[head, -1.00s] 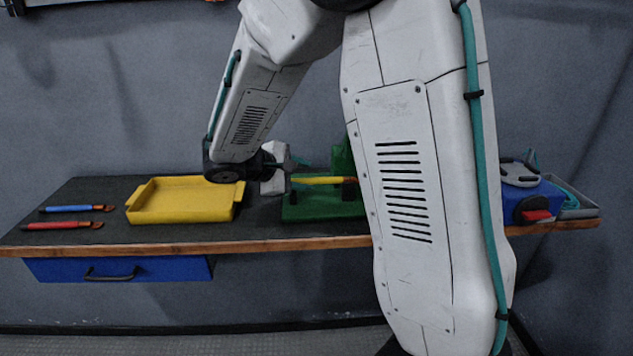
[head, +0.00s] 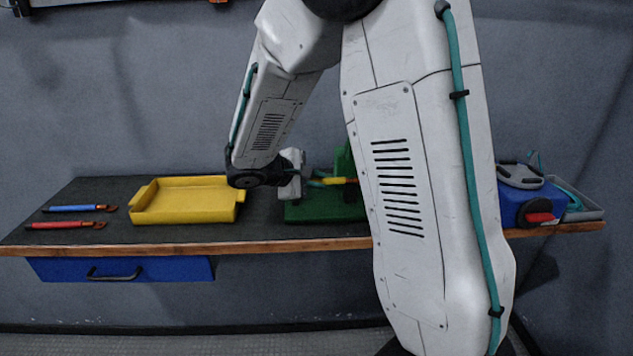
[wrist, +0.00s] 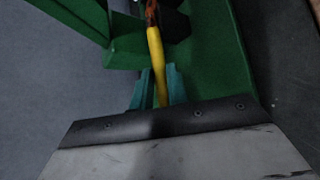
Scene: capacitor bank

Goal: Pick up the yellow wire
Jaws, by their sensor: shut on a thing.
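The yellow wire (wrist: 156,62) runs lengthwise in the wrist view, with an orange-red end at the top. My gripper (wrist: 156,88) has its two teal fingers shut on the yellow part, one on each side. In the head view the yellow wire (head: 335,181) shows as a short yellow piece in front of the green stand (head: 318,211), and my gripper (head: 317,182) is at its left end. The wire's far end is hidden behind my arm in the head view. The wrist view shows the green stand (wrist: 215,65) beneath and beside the wire; I cannot tell whether they touch.
A yellow tray (head: 185,205) stands left of the green stand. A blue-handled tool (head: 70,208) and a red-handled tool (head: 62,225) lie farther left. A blue box (head: 515,205) and a grey tray (head: 585,213) are at the right end. A blue drawer (head: 150,269) hangs under the bench.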

